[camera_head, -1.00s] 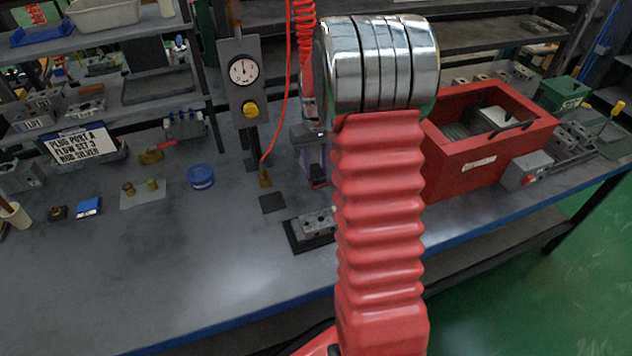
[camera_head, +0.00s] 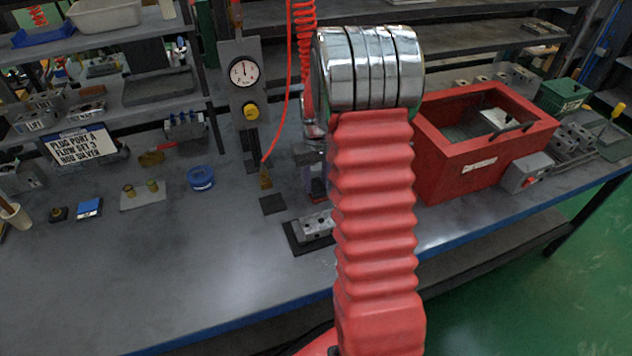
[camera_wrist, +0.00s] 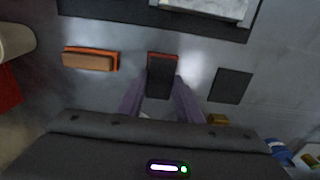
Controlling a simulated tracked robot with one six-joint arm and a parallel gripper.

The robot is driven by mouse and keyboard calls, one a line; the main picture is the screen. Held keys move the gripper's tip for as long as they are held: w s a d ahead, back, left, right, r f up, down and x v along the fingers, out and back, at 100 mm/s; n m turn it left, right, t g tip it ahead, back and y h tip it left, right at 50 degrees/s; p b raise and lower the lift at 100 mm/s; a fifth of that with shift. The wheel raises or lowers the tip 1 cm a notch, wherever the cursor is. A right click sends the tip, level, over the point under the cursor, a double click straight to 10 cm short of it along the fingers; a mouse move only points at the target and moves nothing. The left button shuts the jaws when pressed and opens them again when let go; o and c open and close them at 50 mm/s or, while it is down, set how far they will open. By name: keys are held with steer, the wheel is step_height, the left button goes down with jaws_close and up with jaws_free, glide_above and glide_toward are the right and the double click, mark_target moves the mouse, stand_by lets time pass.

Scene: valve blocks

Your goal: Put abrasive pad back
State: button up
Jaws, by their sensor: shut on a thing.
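My gripper (camera_wrist: 160,92) shows in the wrist view as two purple-grey fingers closed on a dark block with a red-orange edge, which I take to be the abrasive pad (camera_wrist: 160,81). The pad is between the fingertips, over the grey bench; whether it touches the bench I cannot tell. In the head view my gripper is partly hidden behind my red arm, just behind the metal valve block (camera_head: 314,225). A flat dark square (camera_wrist: 231,86) lies right of the pad in the wrist view, apart from it; it also shows in the head view (camera_head: 273,204).
An orange-edged brown block (camera_wrist: 90,60) lies left of the pad in the wrist view. The valve block's black tray (camera_wrist: 205,29) is above it. A red open box (camera_head: 465,178) stands right, a gauge stand (camera_head: 243,85) behind, blue tape (camera_head: 201,178) left. The front-left bench is clear.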

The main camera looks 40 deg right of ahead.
mark_target(316, 185)
steer(key=o, duration=1)
steer(key=shift+f, duration=0.1)
step_height(316, 185, up, 12)
steer(key=shift+r, duration=0.15)
stand_by(0.6)
